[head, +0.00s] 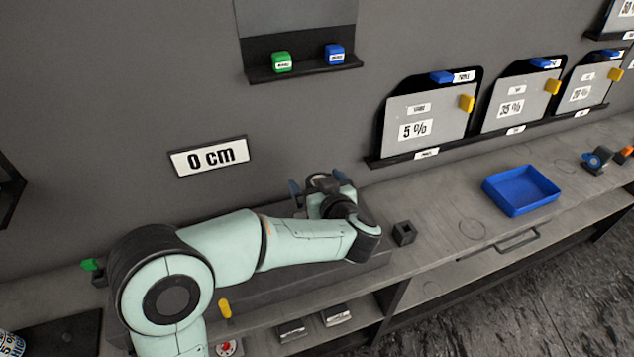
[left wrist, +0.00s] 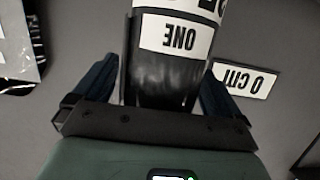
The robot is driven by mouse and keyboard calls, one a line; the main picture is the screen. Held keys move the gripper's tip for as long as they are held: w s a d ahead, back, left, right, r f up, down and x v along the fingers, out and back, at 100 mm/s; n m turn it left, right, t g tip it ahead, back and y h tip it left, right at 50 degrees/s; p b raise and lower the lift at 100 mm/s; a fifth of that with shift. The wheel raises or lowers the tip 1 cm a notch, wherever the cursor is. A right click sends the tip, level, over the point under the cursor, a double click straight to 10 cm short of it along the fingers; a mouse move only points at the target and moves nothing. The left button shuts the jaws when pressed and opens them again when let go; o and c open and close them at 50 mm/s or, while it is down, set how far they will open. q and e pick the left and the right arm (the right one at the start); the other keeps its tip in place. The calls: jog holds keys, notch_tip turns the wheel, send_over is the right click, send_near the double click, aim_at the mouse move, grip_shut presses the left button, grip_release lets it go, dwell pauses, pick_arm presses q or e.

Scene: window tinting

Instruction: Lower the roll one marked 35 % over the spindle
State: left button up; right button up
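A black roll with a white label reading ONE (left wrist: 165,75) stands between the two blue fingers of my left gripper (left wrist: 160,95) in the left wrist view. The fingers appear to press on its sides. A second white label above is cut off by the frame edge, so I cannot read its number in full. In the head view my left gripper (head: 322,187) is over the counter near the back wall, and the roll is mostly hidden by the gripper and wrist. I cannot make out the spindle; my arm hides part of the counter. My right gripper is out of view.
A "0 cm" sign (head: 209,156) is on the wall left of the gripper. A small black block (head: 404,233) and a blue tray (head: 521,190) stand to the right on the counter (head: 440,215). Panels marked 5 % (head: 425,120) and 35 % (head: 512,103) lean in wall racks.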

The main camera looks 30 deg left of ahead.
pick_arm(q)
jog(key=v, duration=1.3)
jog(key=shift+d, duration=0.2)
